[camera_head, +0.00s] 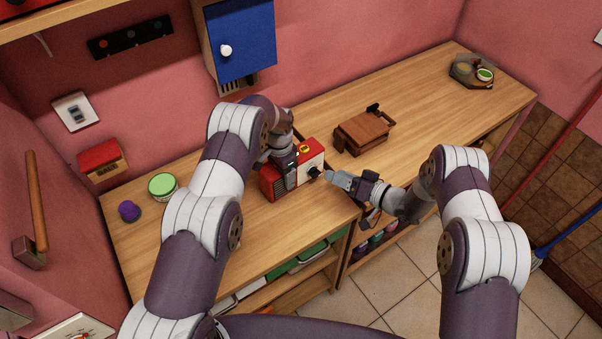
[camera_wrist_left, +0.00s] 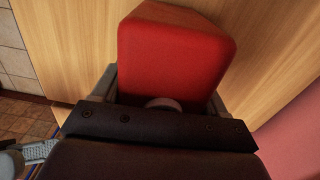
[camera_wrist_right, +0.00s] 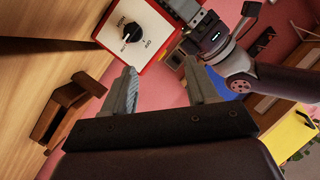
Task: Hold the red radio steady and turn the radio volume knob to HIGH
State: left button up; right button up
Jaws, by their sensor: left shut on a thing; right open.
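The red radio (camera_head: 270,188) stands on the wooden counter, with a pale front panel and a black volume knob (camera_head: 314,171). The knob also shows in the right wrist view (camera_wrist_right: 132,34), with small labels around it; I cannot tell for sure which one it points to. My left gripper (camera_head: 290,170) is shut on the radio from above, and the red body (camera_wrist_left: 175,52) fills the space between its fingers in the left wrist view. My right gripper (camera_wrist_right: 160,82) is open and empty, its fingertips a short way from the knob; it also shows in the head view (camera_head: 328,175).
A brown wooden box-like object (camera_head: 362,132) sits on the counter right of the radio. A green-lidded tin (camera_head: 162,185) and a purple item (camera_head: 129,210) stand at the left. A blue-door cabinet (camera_head: 243,42) hangs above. The counter between the brown object and the far-right tray (camera_head: 472,72) is clear.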

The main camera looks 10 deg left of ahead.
aim_at(317, 175)
jog(key=s+d+f+n+t+h, duration=0.1)
jog(key=s+d+n+t+h, duration=0.1)
jog(key=s+n+h, duration=0.25)
jog(key=shift+n+y, duration=0.25)
jog(key=shift+n, duration=0.1)
jog(key=x, duration=1.2)
jog(key=shift+w+f, duration=0.1)
jog(key=c, duration=1.1)
